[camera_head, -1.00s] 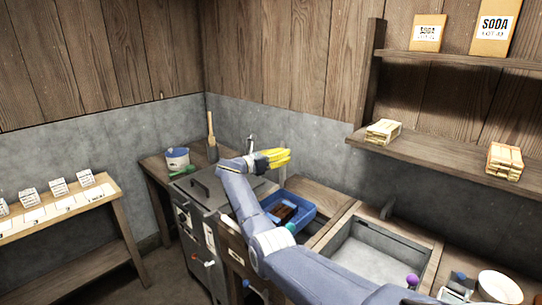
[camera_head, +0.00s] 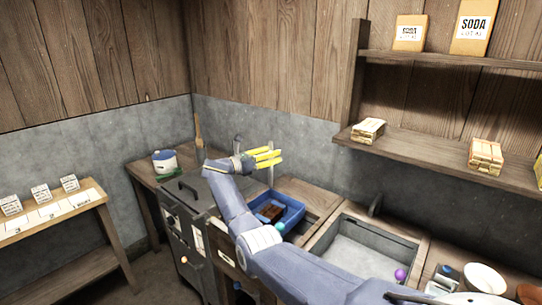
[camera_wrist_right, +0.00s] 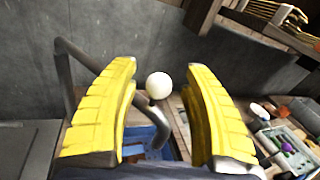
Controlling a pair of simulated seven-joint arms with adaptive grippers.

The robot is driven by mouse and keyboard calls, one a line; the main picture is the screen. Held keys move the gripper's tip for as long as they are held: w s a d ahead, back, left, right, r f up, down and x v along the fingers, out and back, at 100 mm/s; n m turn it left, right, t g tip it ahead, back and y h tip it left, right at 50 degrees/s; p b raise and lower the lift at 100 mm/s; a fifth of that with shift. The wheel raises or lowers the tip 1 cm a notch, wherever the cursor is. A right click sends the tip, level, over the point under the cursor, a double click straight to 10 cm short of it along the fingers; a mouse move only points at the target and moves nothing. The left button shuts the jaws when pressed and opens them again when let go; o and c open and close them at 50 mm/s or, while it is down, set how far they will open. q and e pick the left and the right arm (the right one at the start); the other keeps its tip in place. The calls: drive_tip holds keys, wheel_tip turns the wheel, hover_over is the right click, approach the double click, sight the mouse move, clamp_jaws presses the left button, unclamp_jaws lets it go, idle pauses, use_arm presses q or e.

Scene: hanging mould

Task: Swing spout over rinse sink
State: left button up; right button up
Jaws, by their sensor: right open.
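My right gripper (camera_head: 268,156) has yellow fingers and stands open above the counter between the stove and the sink. In the right wrist view the gripper (camera_wrist_right: 165,105) is open and empty. A white ball-shaped knob (camera_wrist_right: 159,86) shows between its fingers, with no visible contact. The rinse sink (camera_head: 372,250) is a pale basin to the right of the gripper. My left gripper is out of view.
A blue tub (camera_head: 292,213) with brown pieces sits below the gripper. The stove (camera_head: 185,230) and a white pot (camera_head: 164,161) are at left. A shelf (camera_head: 440,155) overhangs at right. A purple ball (camera_head: 400,275) is at the sink's front right.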

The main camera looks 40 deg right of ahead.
drive_tip(key=shift+a+f, duration=0.1)
drive_tip(key=shift+a, duration=0.05)
drive_tip(key=a, duration=1.1)
drive_tip(key=shift+w+a, duration=0.3)
drive_tip(key=shift+a, duration=0.1)
